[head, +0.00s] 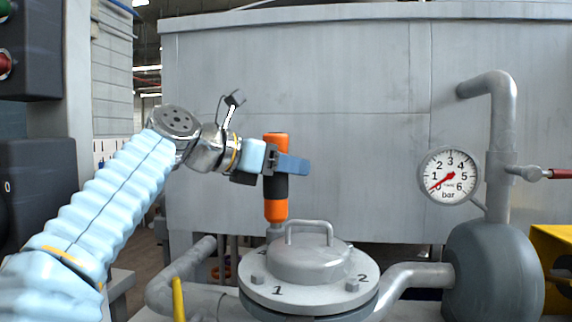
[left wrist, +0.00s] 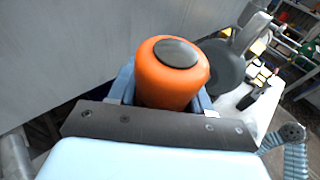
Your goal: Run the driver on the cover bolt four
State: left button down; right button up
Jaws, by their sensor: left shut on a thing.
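The orange and black driver (head: 276,208) stands upright behind the round cover (head: 308,296). My left gripper (head: 287,165) is shut around the driver's black middle. The driver's grey lower end (head: 275,231) is at the back left edge of the cover; whether it sits on a bolt there I cannot tell. The cover shows numbers 1 and 2, with a bolt (head: 257,277) near the 1 and another bolt (head: 352,284) near the 2. In the left wrist view the driver's orange top (left wrist: 172,75) is between my fingers. My right gripper is out of view.
A handle (head: 309,226) rises from the cover's middle. Pipes flank the cover, with a yellow lever (head: 178,298) at left. A grey vessel (head: 492,272) and a pressure gauge (head: 449,176), its needle near zero, stand at right. A grey metal wall (head: 330,70) closes the back.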

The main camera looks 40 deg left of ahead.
aim_at(286, 144)
pick_arm(q)
jog(key=shift+f, duration=0.2)
dwell(0.6)
jog(key=shift+p, duration=0.35)
jog(key=shift+r, duration=0.1)
jog(key=shift+r+p, duration=1.45)
jog(key=shift+r, duration=0.45)
